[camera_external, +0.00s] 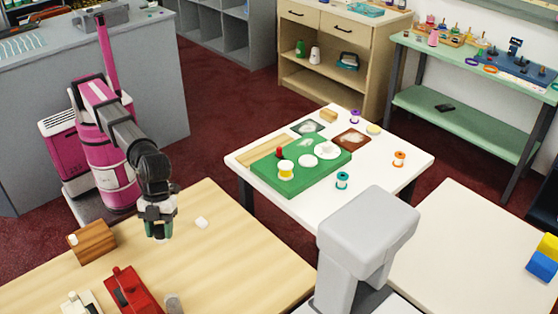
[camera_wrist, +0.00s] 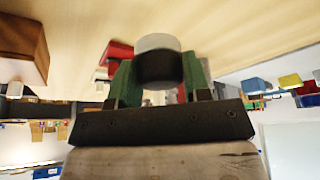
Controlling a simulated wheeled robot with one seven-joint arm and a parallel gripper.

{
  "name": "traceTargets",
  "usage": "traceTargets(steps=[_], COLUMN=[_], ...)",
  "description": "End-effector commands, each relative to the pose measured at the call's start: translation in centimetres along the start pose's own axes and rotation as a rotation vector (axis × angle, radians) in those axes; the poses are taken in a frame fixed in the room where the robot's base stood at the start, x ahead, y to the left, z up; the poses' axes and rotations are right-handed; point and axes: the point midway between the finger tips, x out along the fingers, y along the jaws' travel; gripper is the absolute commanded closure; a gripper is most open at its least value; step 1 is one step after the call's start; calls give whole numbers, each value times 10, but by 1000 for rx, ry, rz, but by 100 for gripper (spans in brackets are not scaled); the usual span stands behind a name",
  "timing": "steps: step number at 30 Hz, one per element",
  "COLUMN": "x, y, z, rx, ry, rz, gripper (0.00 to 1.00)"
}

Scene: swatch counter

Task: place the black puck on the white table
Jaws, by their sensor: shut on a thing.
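My gripper (camera_external: 158,232) hangs low over the pale wooden table at the lower left in the external view. In the wrist view its green fingers are shut on the black puck (camera_wrist: 158,68), a short cylinder with a dark side and a light grey face. In the external view the puck is mostly hidden between the fingers, and I cannot tell whether it touches the wood. The white table (camera_external: 372,172) stands to the right, apart from my gripper, with a bare strip at its right side.
A green board (camera_external: 312,180) with white pieces covers much of the white table. A teal spool (camera_external: 342,180) and an orange spool (camera_external: 398,158) stand near it. A wooden block (camera_external: 93,241), a red object (camera_external: 132,290) and a small white piece (camera_external: 201,222) lie near my gripper.

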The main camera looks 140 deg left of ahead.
Motion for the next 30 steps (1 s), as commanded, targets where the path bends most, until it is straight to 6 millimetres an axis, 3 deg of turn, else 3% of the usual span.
traceTargets(steps=[3,9,14,21,30], x=[20,36,44,72,74], y=[9,17,17,17,17], z=[-14,-24,-22,-10,-9], rx=[1,0,-1,-1,0], ry=[-1,-1,-1,-1,0], rz=[1,0,0,0,-1], gripper=[79,79,79,79,79])
